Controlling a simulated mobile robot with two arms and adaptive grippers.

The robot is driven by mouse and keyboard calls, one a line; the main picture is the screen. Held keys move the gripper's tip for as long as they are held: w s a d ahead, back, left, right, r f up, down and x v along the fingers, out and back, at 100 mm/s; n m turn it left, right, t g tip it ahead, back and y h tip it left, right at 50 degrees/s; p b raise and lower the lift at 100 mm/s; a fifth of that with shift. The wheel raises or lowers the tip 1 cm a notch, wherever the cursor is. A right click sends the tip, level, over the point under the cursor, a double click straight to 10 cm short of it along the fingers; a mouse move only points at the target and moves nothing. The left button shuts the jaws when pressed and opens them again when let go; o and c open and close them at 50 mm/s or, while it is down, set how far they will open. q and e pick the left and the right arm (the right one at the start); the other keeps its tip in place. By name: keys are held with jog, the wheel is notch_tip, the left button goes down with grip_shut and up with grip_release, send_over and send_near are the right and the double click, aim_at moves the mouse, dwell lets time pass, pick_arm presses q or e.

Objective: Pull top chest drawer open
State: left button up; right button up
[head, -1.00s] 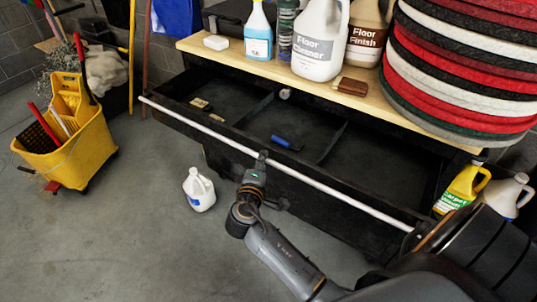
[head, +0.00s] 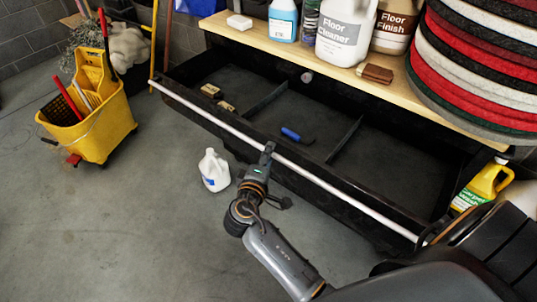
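The top drawer (head: 300,170) of the black chest stands pulled out, its dark divided interior showing. A long white handle bar (head: 345,194) runs along its front. My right gripper (head: 268,149) is at the middle of the bar, its fingers closed around it; the far side of the grip is hidden. Inside the drawer lie a blue-handled tool (head: 291,135) and small tan blocks (head: 211,91). My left gripper is not in view.
The wooden chest top (head: 262,42) carries bottles, a brown block (head: 375,74) and stacked round pads (head: 480,70). A white jug (head: 214,170) stands on the floor beside the drawer, a yellow mop bucket (head: 100,125) at left. Floor at lower left is clear.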

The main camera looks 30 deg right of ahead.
jog(key=v, duration=0.7)
jog(key=shift+s+a, duration=0.15)
jog(key=shift+s, duration=0.05)
jog(key=shift+r, duration=0.1)
dwell(0.4)
jog(key=s+a+f+n+g+y, duration=0.1)
jog(key=s+f+y, duration=0.2)
jog(key=f, duration=0.8)
jog(key=s+a+f+n+g+y, duration=0.1)
jog(key=s+a+f+g+y, duration=0.15)
jog(key=f, duration=0.75)
jog(key=s+a+f+g+y, duration=0.1)
jog(key=s+f+y, duration=0.15)
jog(key=f, duration=0.85)
jog(key=s+d+f+m+g+y, duration=0.1)
jog(key=s+d+f+m+g, duration=0.1)
jog(key=s+f, duration=0.4)
jog(key=s+d+f+m+g+y, duration=0.1)
jog(key=s+f, duration=0.5)
jog(key=s, duration=0.8)
jog(key=s+d+f+m+g+y, duration=0.1)
jog(key=s+d+f+m+g, duration=0.2)
jog(key=s+f, duration=0.4)
jog(key=s+m, duration=0.1)
jog(key=s, duration=0.3)
jog(key=shift+d+m, duration=0.35)
jog(key=shift+m, duration=0.05)
